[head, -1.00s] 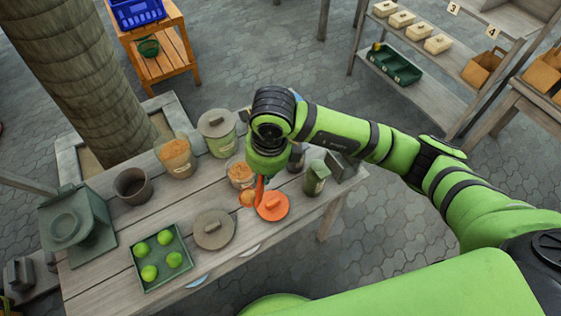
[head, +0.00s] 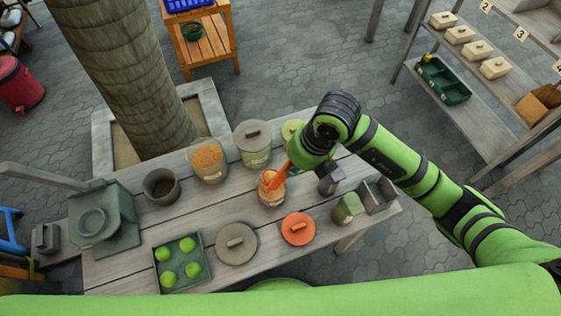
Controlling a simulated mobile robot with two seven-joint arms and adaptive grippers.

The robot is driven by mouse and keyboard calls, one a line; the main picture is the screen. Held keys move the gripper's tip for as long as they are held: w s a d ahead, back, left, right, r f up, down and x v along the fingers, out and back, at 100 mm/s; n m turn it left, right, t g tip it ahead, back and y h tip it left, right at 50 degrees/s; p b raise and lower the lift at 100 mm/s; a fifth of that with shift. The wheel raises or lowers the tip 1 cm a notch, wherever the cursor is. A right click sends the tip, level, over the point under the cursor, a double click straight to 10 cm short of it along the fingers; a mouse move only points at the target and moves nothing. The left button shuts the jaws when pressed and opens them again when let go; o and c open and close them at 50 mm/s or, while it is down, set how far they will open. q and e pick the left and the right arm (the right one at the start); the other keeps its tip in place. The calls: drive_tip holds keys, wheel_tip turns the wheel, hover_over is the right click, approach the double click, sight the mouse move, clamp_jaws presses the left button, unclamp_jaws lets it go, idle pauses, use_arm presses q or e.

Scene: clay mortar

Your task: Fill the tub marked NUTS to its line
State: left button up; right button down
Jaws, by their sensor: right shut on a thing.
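My right gripper (head: 297,163) is shut on an orange scoop (head: 280,175), its fingers mostly hidden by the wrist. The scoop slants down to the mouth of a small clear tub (head: 272,198) with orange-brown contents. Whether its bowl is inside or just above the tub, I cannot tell. A larger clear tub (head: 209,175) holds orange-brown grains (head: 207,156). Labels are too small to read, so I cannot tell which tub is marked NUTS, and no fill line is clear. My left gripper is not in view.
On the wooden table (head: 215,215) are a dark empty pot (head: 161,187), a lidded tub (head: 253,148), a grey lid (head: 236,243), an orange lid (head: 298,229), a tray of green fruit (head: 181,263) and a green canister (head: 348,208). A grey-green device (head: 103,220) stands left.

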use_arm(q)
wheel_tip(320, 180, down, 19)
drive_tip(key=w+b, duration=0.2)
drive_tip(key=b, duration=1.7)
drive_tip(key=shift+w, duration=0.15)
use_arm(e)
drive_tip(key=w+d+f+y, duration=0.1)
drive_tip(key=d+f+y, duration=0.9)
drive_tip(key=shift+d+f+m+y, duration=0.15)
drive_tip(key=shift+d+m+y, duration=0.15)
drive_tip(key=shift+d+m, duration=0.1)
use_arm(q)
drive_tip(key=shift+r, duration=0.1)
use_arm(e)
drive_tip(key=shift+a, duration=0.1)
